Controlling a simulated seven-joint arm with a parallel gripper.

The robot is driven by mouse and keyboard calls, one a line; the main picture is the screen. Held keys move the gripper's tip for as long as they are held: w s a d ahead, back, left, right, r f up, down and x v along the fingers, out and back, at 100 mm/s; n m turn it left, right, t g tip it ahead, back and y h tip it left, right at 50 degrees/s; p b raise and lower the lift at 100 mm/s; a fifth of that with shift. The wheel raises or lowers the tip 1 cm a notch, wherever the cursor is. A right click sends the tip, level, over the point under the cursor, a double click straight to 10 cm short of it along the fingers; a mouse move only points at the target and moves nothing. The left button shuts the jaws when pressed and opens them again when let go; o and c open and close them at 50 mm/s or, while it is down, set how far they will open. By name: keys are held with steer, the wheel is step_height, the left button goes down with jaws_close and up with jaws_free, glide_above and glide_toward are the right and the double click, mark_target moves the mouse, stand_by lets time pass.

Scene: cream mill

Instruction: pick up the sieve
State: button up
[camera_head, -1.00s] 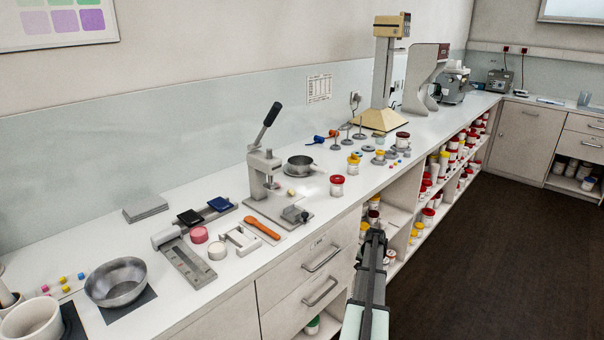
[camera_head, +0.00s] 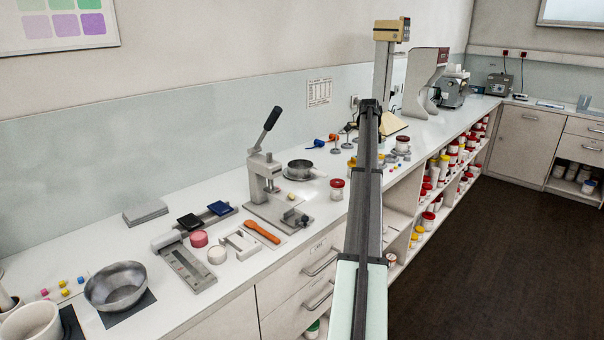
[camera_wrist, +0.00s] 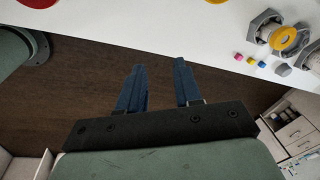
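The likely sieve (camera_head: 299,169) is a small round metal pan with a dark inside and a short pale handle to its right. It sits on the white counter, right of the lever press, in the head view. I cannot make out a mesh in it. My gripper (camera_head: 370,106) is up and to the right of it, well apart from it. In the wrist view my gripper (camera_wrist: 158,68) has two blue fingers spread with an empty gap, over dark floor near the counter edge. The sieve is not seen in the wrist view.
The lever press (camera_head: 265,170) stands left of the pan. A red-lidded jar (camera_head: 337,190) stands to its right. A large metal bowl (camera_head: 116,287) is at the front left. The wrist view shows a yellow ring (camera_wrist: 284,38) on a metal part and small coloured cubes.

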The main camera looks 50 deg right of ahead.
steer(key=w+a+r+m, duration=0.2)
steer(key=w+a, duration=0.2)
steer(key=w, duration=0.8)
steer(key=m+y, duration=0.2)
steer(key=m, duration=0.1)
glide_above(306, 171)
steer(key=w+a, duration=0.3)
steer(key=w, duration=0.2)
step_height(306, 171, down, 8)
steer(key=shift+s+d+r, duration=0.1)
steer(key=shift+r, duration=0.1)
steer(key=shift+a+f, duration=0.2)
steer(key=shift+f, duration=2.35)
jaws_close()
